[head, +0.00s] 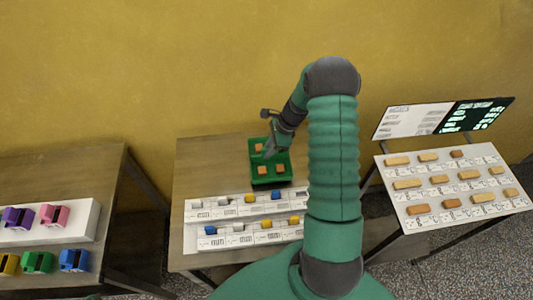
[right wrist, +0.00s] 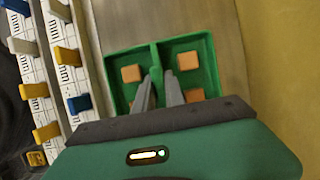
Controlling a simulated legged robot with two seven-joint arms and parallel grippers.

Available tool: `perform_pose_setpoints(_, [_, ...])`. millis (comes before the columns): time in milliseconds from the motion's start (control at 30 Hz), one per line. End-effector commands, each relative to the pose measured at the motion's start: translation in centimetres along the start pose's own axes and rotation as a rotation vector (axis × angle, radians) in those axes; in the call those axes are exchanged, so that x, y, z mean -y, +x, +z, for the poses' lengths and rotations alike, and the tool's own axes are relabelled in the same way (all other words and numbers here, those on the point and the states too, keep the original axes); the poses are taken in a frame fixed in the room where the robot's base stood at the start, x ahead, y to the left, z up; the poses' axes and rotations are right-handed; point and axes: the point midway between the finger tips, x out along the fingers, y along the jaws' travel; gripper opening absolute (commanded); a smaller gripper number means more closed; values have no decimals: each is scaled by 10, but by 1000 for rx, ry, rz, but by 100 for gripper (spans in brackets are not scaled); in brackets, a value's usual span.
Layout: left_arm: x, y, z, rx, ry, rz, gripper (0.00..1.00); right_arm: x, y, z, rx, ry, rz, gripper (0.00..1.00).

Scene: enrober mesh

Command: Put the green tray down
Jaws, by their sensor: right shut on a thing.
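The green tray (head: 256,161) is at the back of the middle wooden table, behind the white label strips. Small orange-brown blocks (head: 262,170) sit in its compartments. My right gripper (head: 269,152) reaches down over the tray. In the right wrist view, the gripper's fingers (right wrist: 158,78) are on both sides of the upright middle divider of the tray (right wrist: 206,52), shut on it. The tray looks level; I cannot tell whether its underside touches the table. The tray's near part in the wrist view is hidden by the gripper body. My left gripper is not in view.
White label strips (head: 217,210) with blue, yellow and white clips lie in front of the tray. A left table (head: 60,170) holds coloured blocks. A right board (head: 440,195) holds several tan blocks. Bare tabletop (head: 210,165) lies left of the tray; the yellow wall is behind.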

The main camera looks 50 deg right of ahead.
Motion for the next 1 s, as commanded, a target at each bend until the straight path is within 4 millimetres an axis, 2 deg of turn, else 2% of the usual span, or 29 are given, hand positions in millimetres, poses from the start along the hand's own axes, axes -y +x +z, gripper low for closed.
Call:
perform_pose_setpoints(100, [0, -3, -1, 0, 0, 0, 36, 0, 14, -5, 1, 1, -1, 0])
perform_pose_setpoints(467, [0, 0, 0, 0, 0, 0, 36, 0, 19, -8, 0, -1, -2, 0])
perform_pose_setpoints(500, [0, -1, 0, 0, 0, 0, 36, 0, 18, -8, 0, -1, -1, 18])
perform_pose_setpoints(633, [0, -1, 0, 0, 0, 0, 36, 0, 18, -8, 0, 0, -1, 35])
perform_pose_setpoints(1000, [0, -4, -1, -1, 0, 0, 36, 0, 12, -6, 0, -1, -3, 36])
